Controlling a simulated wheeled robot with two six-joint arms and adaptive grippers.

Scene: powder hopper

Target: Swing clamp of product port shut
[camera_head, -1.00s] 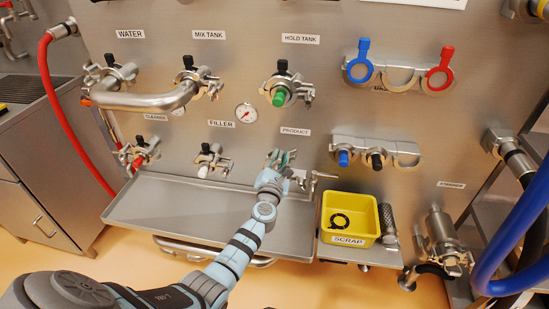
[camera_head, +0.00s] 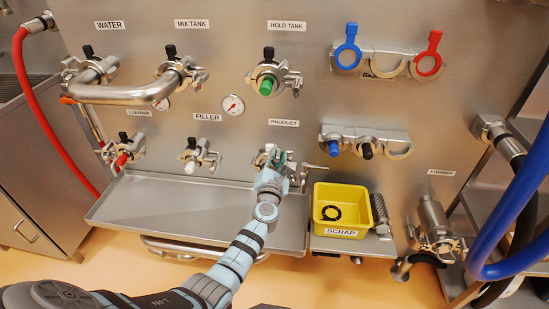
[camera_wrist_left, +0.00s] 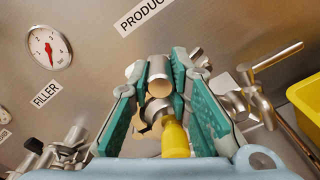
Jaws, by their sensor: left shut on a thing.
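The product port, below the PRODUCT label (camera_head: 284,122), is mostly hidden behind my left gripper (camera_head: 275,162) in the head view. In the left wrist view, my left gripper (camera_wrist_left: 160,85) has its teal fingers on both sides of the port's metal clamp (camera_wrist_left: 158,78) and is shut on it. A yellow piece (camera_wrist_left: 175,140) shows below the clamp between the fingers. I cannot tell how far the clamp is closed. A metal valve handle (camera_wrist_left: 278,56) stands to the right of the fingers. My right gripper is not in view.
The filler port (camera_head: 195,158) is to the left, above a steel tray (camera_head: 160,205). A rack with blue and black plugs (camera_head: 366,142) is on the panel to the right.

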